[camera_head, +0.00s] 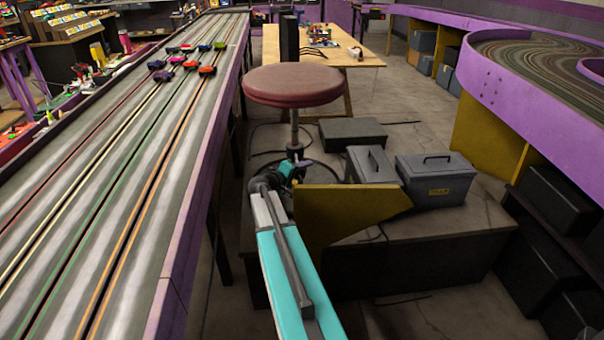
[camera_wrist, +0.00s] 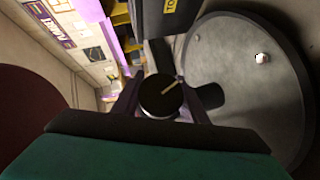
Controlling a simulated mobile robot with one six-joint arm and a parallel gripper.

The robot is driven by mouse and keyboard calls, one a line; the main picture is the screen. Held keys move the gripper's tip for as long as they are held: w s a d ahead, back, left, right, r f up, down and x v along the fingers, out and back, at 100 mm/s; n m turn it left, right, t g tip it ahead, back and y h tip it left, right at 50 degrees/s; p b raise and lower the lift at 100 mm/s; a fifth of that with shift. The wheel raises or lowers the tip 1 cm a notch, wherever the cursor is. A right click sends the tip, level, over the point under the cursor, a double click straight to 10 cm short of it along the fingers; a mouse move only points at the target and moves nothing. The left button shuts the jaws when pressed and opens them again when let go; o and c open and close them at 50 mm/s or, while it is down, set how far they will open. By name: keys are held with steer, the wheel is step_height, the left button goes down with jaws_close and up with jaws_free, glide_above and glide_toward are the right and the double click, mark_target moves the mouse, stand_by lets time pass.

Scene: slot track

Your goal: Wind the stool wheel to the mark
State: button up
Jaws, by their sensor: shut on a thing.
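The stool has a round dark red seat (camera_head: 295,86) on a thin metal post (camera_head: 294,118). In the wrist view, a black round stool wheel (camera_wrist: 158,100) with a pale line on its face sits between the fingers of my gripper (camera_wrist: 160,98). The fingers are shut on it from both sides. The pale line points up and to the right. I cannot clearly make out a separate mark beside the wheel. The stool's round grey base (camera_wrist: 245,95) fills the right of the wrist view. In the head view my wrist hides most of the wheel.
A long slot track (camera_head: 120,150) with several toy cars runs along the left. Grey cases (camera_head: 437,180) and a yellow panel (camera_head: 350,210) stand right of the stool. A wooden table (camera_head: 350,55) is behind it. A purple-edged track (camera_head: 530,100) lies at right.

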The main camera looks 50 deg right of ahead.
steer(key=shift+d+f+b, duration=0.1)
steer(key=shift+d+b, duration=0.05)
steer(key=shift+b, duration=0.45)
steer(key=n+h+b, duration=0.2)
steer(key=b, duration=0.2)
steer(key=shift+h, duration=0.3)
steer(key=shift+w+a+r+n+t+h+b, duration=0.1)
steer(key=shift+r+n+t+h+b, duration=0.35)
steer(key=shift+n+t+h+b, duration=1.1)
steer(key=shift+w+a+r+n+t+h+b, duration=0.1)
steer(key=shift+r+n+t+h+b, duration=0.45)
steer(key=shift+n+b, duration=2.05)
steer(key=shift+w+a+r+n+t+h+b, duration=0.1)
steer(key=shift+r+n+t+h+b, duration=0.3)
steer(key=shift+n+t+h+b, duration=1.2)
steer(key=shift+n+g+y+b, duration=0.3)
steer(key=shift+n+y+b, duration=0.1)
steer(key=shift+n+y, duration=0.2)
steer(key=o, duration=1)
steer(key=shift+o, duration=0.2)
